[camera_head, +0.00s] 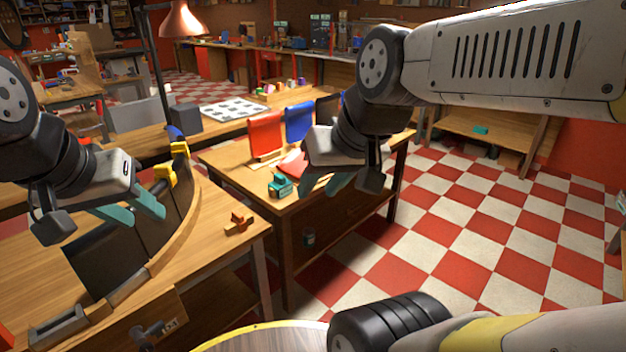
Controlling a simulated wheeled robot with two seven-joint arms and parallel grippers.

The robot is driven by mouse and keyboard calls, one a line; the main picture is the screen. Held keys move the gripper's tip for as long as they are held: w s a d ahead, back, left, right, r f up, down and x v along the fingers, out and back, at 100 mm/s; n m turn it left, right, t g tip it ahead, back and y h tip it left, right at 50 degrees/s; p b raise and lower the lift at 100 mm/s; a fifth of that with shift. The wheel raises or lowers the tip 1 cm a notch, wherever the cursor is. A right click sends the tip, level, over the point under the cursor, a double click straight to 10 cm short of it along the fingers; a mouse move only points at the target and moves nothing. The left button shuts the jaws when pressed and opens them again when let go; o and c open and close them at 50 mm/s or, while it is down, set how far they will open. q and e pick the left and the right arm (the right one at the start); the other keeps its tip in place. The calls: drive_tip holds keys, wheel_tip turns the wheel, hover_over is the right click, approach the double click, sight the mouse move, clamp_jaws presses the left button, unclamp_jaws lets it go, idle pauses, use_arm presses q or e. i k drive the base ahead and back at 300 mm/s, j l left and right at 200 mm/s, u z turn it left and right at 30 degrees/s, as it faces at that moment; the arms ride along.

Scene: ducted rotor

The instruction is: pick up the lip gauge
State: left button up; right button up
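A small brown wooden cross-shaped piece (239,223) lies on the near bench, to the right of the curved wooden duct wall (180,232). It may be the lip gauge, but I cannot tell for sure. My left gripper (132,211) has teal fingers that stand apart with nothing seen between them. It is over the duct, left of the wooden piece and apart from it. My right gripper (327,184) hangs in front of the middle table, right of and beyond the wooden piece. Its teal fingers look apart and empty, partly hidden by its body.
Yellow clamps (168,175) sit on the duct's rim. The checkered floor at right is open.

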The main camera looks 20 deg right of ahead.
sight(283, 186)
drive_tip(key=z, duration=0.3)
drive_tip(key=u, duration=1.2)
drive_tip(key=i+l+z, duration=0.25)
drive_tip(key=i+l, duration=0.25)
drive_tip(key=i+l+z, duration=0.3)
drive_tip(key=i+l, duration=0.25)
